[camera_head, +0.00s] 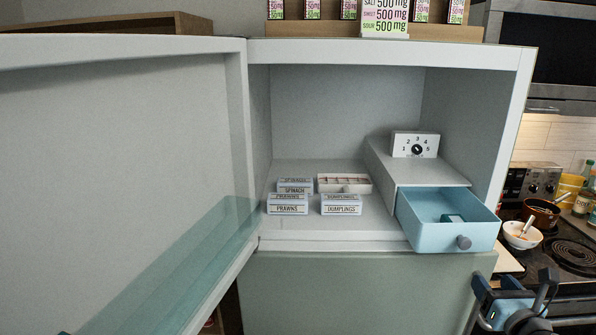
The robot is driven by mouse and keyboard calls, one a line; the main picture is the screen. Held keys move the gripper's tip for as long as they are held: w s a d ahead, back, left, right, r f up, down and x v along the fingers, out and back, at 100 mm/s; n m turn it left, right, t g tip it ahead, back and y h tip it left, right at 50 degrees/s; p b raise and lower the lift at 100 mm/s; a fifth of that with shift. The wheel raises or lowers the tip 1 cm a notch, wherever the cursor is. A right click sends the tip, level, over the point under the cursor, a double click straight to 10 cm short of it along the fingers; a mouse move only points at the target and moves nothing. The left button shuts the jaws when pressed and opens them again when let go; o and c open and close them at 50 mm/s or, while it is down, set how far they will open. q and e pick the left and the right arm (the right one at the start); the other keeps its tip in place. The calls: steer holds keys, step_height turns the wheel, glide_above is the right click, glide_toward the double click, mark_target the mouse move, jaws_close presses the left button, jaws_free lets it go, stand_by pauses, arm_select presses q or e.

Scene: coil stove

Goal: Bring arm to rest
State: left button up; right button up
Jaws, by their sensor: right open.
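My right gripper (514,294) is at the lower right edge of the head view, open, with nothing visible between its fingers. It is below and to the right of the pulled-out blue drawer (448,239), apart from it, and in front of the stove. Only the end of the right arm shows. My left gripper is not in view.
The freezer door (120,150) stands wide open at left. Labelled boxes (341,204) sit on the freezer floor (330,234) beside the drawer housing with its dial (416,145). The stove (575,255) at right holds a pan (543,212) and a bowl (522,235).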

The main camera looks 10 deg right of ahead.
steer(key=s+a+f+m+g+y, duration=0.1)
steer(key=s+a+f+m, duration=0.1)
steer(key=a+f+m, duration=0.3)
steer(key=s+a+f+m+g, duration=0.1)
steer(key=s+f+m, duration=0.15)
steer(key=f, duration=0.45)
steer(key=s+a+f+m+g+y, duration=0.1)
steer(key=s+a+f+m+g, duration=0.15)
steer(key=f+m, duration=0.3)
steer(key=s+a+f+m+y, duration=0.1)
steer(key=s+a+f+m, duration=0.2)
steer(key=a+m, duration=0.3)
steer(key=s+a+f+m+g+y, duration=0.1)
steer(key=s+a+f+m, duration=0.3)
steer(key=a+f+m, duration=0.1)
steer(key=s+a+f+m+g+y, duration=0.1)
steer(key=s+a+f+m, duration=0.3)
steer(key=a, duration=0.5)
steer(key=f+m+y, duration=0.1)
steer(key=m, duration=0.1)
steer(key=shift+m, duration=0.4)
